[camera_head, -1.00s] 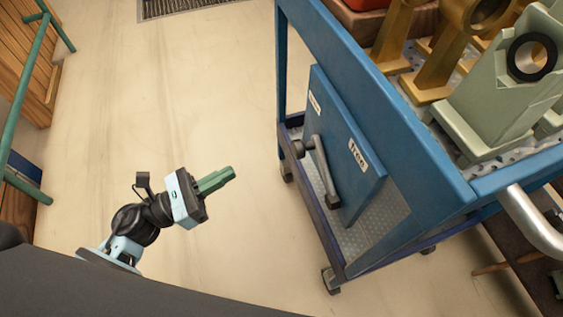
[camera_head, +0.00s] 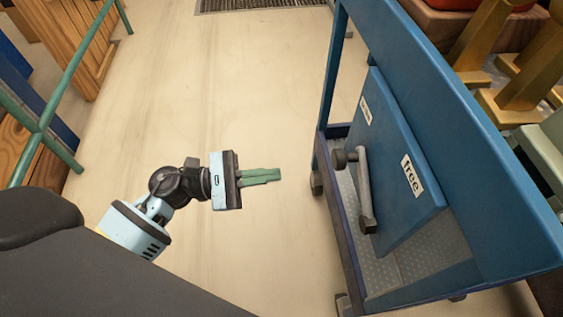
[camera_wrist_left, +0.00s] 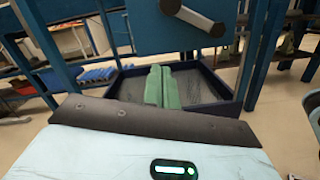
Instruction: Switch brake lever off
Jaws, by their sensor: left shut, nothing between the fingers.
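The lever also shows at the top of the left wrist view (camera_wrist_left: 200,16), angled down to the right and partly cut off. My left gripper (camera_head: 277,175) is shut and empty, its green fingers pointing right at the cart, with a clear gap to the lever. The green fingers show side by side in the left wrist view (camera_wrist_left: 161,88). My right gripper is not in view.
The blue cart (camera_head: 465,130) has a lower tray and casters (camera_head: 316,183). A green rail (camera_head: 70,70) and wooden furniture are at the left. The floor between is clear.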

